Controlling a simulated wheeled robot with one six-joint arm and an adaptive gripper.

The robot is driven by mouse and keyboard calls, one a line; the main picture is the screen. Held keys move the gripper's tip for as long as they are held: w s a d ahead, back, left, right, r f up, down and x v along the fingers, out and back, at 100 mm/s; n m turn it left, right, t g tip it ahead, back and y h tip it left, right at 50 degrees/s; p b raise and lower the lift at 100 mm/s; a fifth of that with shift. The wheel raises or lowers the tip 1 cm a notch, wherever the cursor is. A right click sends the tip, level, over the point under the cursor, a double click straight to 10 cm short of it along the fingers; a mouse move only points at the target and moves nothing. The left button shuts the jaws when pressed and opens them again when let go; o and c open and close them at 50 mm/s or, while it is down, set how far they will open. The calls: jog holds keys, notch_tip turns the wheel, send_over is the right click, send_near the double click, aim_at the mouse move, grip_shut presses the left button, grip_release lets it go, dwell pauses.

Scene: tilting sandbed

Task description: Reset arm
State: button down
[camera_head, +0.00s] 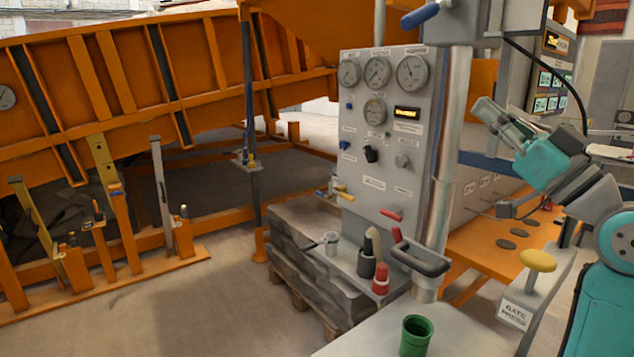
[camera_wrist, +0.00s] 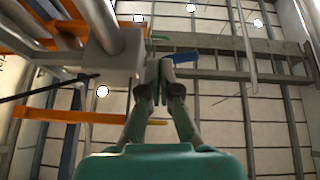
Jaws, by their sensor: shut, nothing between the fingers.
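My gripper (camera_head: 484,106) is raised at the right of the head view, its fingers pointing up and left toward the grey column beside the gauge panel. It also shows in the wrist view (camera_wrist: 158,78), where the two fingers come together with nothing between them. It is shut and empty. My teal and grey arm rises from the lower right edge of the head view. The gripper appears well above the bench, but its exact distance from the column is hard to tell.
A grey gauge panel (camera_head: 380,140) stands left of my gripper. A yellow knob (camera_head: 538,261) and a black looped handle (camera_head: 421,258) are below. A green cup (camera_head: 415,336) stands on the front bench. The orange sandbed frame (camera_head: 130,80) fills the left. Ceiling beams (camera_wrist: 230,46) show in the wrist view.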

notch_tip(320, 180, down, 13)
jog(key=w+m+t+h, duration=0.2)
jog(key=m+h, duration=0.3)
jog(key=s+a+f+m+g+h, duration=0.1)
jog(key=s+f+m+h, duration=0.3)
jog(key=f, duration=1.1)
jog(key=s+a+f+m+g+h, duration=0.15)
jog(key=s+f+h, duration=0.35)
jog(key=f, duration=1.1)
jog(key=s+a+f+g, duration=0.1)
jog(key=s+f, duration=0.4)
jog(key=s, duration=0.4)
jog(key=s+a+f+g, duration=0.1)
jog(key=s+f, duration=0.4)
jog(key=s, duration=0.4)
jog(key=s+a+f+g, duration=0.1)
jog(key=s+f, duration=0.3)
jog(key=s, duration=0.6)
jog(key=s+a+n+g, duration=0.1)
jog(key=s+n, duration=0.2)
jog(key=s, duration=0.8)
jog(key=shift+s+a+r+y, duration=0.15)
jog(key=shift+a+r+y, duration=0.15)
jog(key=shift+r, duration=0.15)
